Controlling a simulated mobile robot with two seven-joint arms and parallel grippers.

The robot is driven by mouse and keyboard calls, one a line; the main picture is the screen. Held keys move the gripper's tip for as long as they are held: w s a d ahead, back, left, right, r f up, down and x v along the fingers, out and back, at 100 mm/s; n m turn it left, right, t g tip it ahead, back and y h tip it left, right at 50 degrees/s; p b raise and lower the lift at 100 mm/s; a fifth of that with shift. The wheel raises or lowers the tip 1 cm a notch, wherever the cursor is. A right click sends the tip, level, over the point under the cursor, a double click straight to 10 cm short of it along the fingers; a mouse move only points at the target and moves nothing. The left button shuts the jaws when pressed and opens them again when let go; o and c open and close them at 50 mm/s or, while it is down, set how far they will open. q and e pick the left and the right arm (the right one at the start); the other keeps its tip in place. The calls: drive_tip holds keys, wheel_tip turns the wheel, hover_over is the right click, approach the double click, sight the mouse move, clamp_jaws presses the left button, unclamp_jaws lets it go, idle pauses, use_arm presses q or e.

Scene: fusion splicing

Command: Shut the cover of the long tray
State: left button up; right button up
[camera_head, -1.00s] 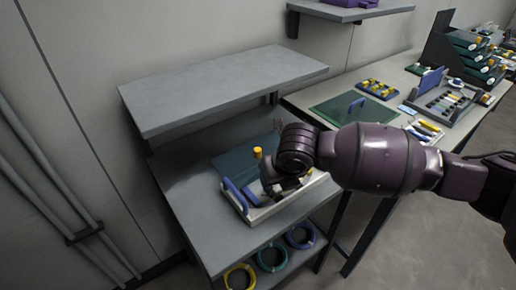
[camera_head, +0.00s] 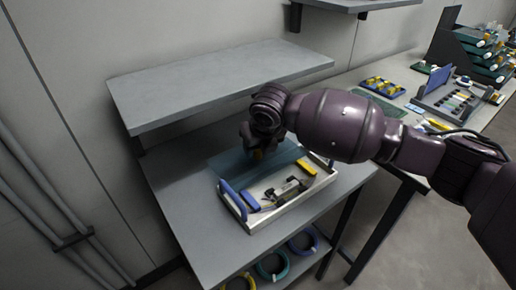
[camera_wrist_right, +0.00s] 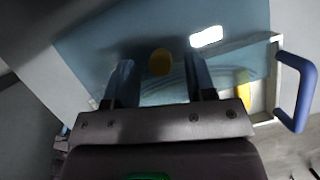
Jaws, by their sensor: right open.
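The long tray (camera_head: 262,221) is a pale, shallow box on the grey bench, with a blue handle (camera_head: 232,200) at its left end. Its inside shows in the head view, so its cover (camera_head: 228,164) is open. The cover is a see-through blue panel along the tray's far side; I cannot tell its exact tilt. A yellow knob (camera_wrist_right: 160,61) sits on the cover. My right gripper (camera_wrist_right: 158,76) is open above the cover, its fingers on either side of the knob in the wrist view. I cannot tell whether they touch it. My left gripper is not in view.
A black fitting (camera_head: 284,190) and yellow pieces lie inside the tray. A grey shelf (camera_head: 215,82) overhangs behind the bench. A second table to the right holds another open-lidded tray (camera_head: 445,98) and parts.

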sight(264, 160)
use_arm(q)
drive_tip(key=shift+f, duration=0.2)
use_arm(e)
drive_tip(key=shift+w+f, duration=0.2)
drive_tip(key=shift+f, duration=0.3)
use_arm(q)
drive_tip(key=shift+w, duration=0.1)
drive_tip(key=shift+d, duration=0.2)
use_arm(e)
clamp_jaws()
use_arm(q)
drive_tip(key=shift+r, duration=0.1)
use_arm(e)
drive_tip(key=shift+s, duration=0.1)
